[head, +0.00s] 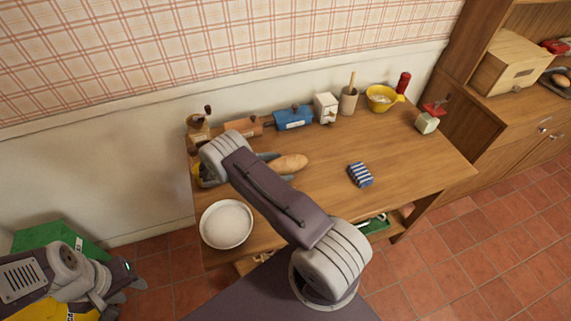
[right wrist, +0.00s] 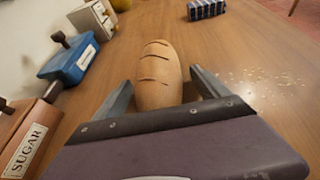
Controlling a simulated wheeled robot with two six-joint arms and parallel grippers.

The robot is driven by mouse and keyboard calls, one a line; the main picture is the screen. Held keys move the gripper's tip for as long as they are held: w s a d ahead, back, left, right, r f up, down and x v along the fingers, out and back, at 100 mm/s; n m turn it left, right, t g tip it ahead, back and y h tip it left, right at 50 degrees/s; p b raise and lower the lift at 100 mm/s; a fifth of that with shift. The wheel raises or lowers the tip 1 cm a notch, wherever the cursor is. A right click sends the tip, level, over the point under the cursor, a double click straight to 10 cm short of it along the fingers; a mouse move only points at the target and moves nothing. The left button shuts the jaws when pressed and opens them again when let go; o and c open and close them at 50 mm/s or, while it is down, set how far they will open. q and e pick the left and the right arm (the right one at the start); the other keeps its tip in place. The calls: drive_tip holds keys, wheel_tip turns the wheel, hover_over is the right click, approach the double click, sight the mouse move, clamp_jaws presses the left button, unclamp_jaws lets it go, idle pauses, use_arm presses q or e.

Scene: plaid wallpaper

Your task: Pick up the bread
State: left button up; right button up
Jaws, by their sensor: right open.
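A brown loaf of bread (head: 291,163) lies on the wooden table (head: 400,165). In the right wrist view, the scored loaf (right wrist: 159,72) points away from me, with its near end between the two fingers of my right gripper (right wrist: 161,80). The fingers are open, one on each side, with visible gaps to the loaf. In the head view, my right gripper (head: 276,166) is partly hidden behind my arm. My left gripper (head: 130,277) is at the lower left, away from the table and the bread; its finger opening is unclear.
A white bowl (head: 226,224) stands at the table's left front. A blue-striped pack (head: 360,175) lies right of the bread. A blue box (head: 293,117), white box (head: 326,108) and yellow bowl (head: 381,98) line the back.

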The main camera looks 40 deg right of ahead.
sight(289, 158)
drive_tip(key=c, duration=1.8)
wheel_tip(289, 158, up, 5)
drive_tip(key=shift+s+d+f, duration=0.1)
drive_tip(key=shift+f, duration=0.1)
drive_tip(key=s+d+r, duration=0.2)
drive_tip(key=s, duration=0.1)
drive_tip(key=s+d+r, duration=0.2)
drive_tip(key=s, duration=0.1)
drive_tip(key=s+d+r, duration=0.2)
drive_tip(key=s, duration=0.1)
drive_tip(key=shift+s+d+r+p, duration=0.15)
drive_tip(key=shift+s+r+p, duration=0.1)
drive_tip(key=shift+p, duration=0.05)
